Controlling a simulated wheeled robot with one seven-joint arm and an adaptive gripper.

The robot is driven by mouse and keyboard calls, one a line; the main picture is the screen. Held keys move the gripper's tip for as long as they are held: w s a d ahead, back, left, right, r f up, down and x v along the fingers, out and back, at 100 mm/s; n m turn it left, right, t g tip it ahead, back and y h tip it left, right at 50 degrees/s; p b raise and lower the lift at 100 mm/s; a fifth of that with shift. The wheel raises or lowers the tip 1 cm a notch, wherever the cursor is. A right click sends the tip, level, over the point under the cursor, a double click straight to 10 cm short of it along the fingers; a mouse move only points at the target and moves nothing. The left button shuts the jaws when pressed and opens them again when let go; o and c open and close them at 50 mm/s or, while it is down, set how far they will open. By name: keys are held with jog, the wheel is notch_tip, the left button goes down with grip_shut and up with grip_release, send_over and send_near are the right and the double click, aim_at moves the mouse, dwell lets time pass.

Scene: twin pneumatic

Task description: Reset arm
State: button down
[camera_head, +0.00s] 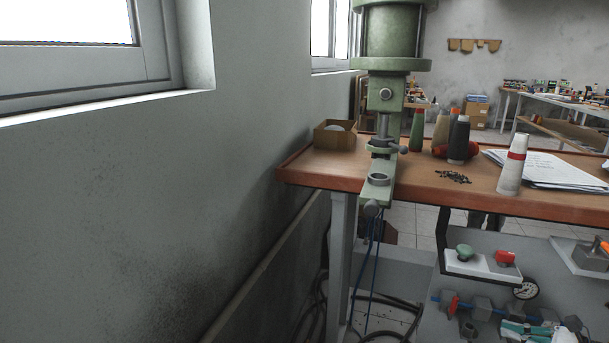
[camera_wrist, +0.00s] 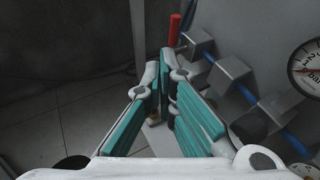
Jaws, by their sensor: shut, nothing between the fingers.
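My gripper (camera_wrist: 161,78) fills the middle of the wrist view, with teal pads on white-grey fingers. The fingers converge and are shut, with nothing between them. In the head view my gripper (camera_head: 527,329) shows at the bottom right edge, low in front of the panel under the workbench. Most of my arm is out of the picture.
A green pneumatic press (camera_head: 380,185) stands at the left end of the workbench (camera_head: 430,190). Below it are a green button (camera_head: 464,251), a red button (camera_head: 505,258), and a pressure gauge (camera_head: 526,289). Valve blocks (camera_wrist: 228,73) lie close right of my fingers.

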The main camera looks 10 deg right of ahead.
jog(key=s+a+r+n+g+h, duration=0.1)
jog(key=a+r+n+g, duration=0.25)
jog(key=r, duration=0.35)
jog(key=s+a+r+n+g, duration=0.1)
jog(key=a+r+n+g, duration=0.25)
jog(key=r, duration=0.25)
jog(key=s+a+r+n+g, duration=0.1)
jog(key=a+r+n, duration=0.45)
jog(key=a, duration=0.45)
jog(key=a+r+n+g, duration=0.2)
jog(key=a+r+n, duration=0.2)
jog(key=a+r, duration=0.4)
jog(key=s+a+r+n+g+h, duration=0.2)
jog(key=s+a+n, duration=0.5)
jog(key=s+a, duration=0.4)
jog(key=s+a+n+h, duration=0.35)
jog(key=s+n, duration=0.25)
jog(key=s, duration=0.2)
notch_tip(320, 180, up, 25)
jog(key=t+p, duration=0.4)
jog(key=p, duration=2)
jog(key=shift+s+d+f, duration=0.15)
jog(key=shift+s+d, duration=0.15)
jog(key=shift+d, duration=0.05)
